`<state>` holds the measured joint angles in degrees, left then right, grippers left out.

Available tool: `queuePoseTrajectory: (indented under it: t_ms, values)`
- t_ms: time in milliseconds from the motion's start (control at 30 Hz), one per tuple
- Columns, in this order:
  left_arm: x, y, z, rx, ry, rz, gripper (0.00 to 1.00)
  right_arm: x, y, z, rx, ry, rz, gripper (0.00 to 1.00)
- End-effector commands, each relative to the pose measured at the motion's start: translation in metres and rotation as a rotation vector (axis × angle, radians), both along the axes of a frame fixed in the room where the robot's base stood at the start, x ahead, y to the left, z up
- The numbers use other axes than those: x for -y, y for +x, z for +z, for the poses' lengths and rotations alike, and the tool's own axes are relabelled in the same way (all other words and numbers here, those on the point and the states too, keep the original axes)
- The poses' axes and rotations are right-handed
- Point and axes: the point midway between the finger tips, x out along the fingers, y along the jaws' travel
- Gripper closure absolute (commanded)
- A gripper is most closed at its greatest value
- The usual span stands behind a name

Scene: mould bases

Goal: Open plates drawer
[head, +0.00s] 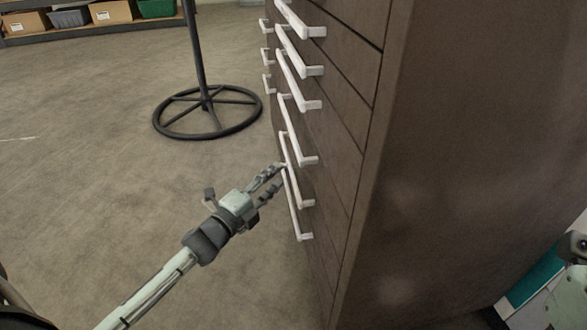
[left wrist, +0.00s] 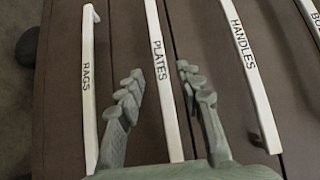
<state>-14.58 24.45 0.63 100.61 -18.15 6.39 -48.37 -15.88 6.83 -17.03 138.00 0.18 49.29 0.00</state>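The PLATES handle (left wrist: 165,80) is a long white bar with black lettering on a dark brown drawer front. In the left wrist view, the two fingers of my left gripper (left wrist: 157,88) are spread on either side of it, with visible gaps. In the head view the left gripper (head: 276,181) is at the lower handles of the brown cabinet (head: 440,150). The plates handle there looks like the second from the bottom (head: 297,178). The drawer front looks flush with its neighbours. Whether the fingers touch the handle is unclear. My right gripper is not clearly visible.
The RAGS handle (left wrist: 88,90) and the HANDLES handle (left wrist: 250,75) flank the plates handle closely. A black stand with a round base (head: 207,112) is on the floor behind. A shelf with boxes (head: 110,12) is at the far left. The floor left of the cabinet is mostly clear.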

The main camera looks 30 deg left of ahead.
Motion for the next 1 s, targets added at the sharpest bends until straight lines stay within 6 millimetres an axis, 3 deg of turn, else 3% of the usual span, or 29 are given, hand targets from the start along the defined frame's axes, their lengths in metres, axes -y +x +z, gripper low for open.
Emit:
queuePoseTrajectory:
  t_ms: [400, 767, 1000]
  values:
    - [0.008, 0.061, 0.000, 0.000, -0.002, 0.001, 0.64, -0.003, 0.003, 0.000, 0.030, -0.026, 0.000, 0.60]
    - [0.009, 0.069, 0.000, -0.003, -0.003, 0.002, 0.64, -0.003, 0.004, 0.001, 0.031, -0.030, 0.000, 0.60]
    - [0.009, 0.069, 0.000, -0.003, -0.004, 0.002, 0.90, -0.003, 0.004, 0.001, 0.031, -0.030, 0.000, 0.60]
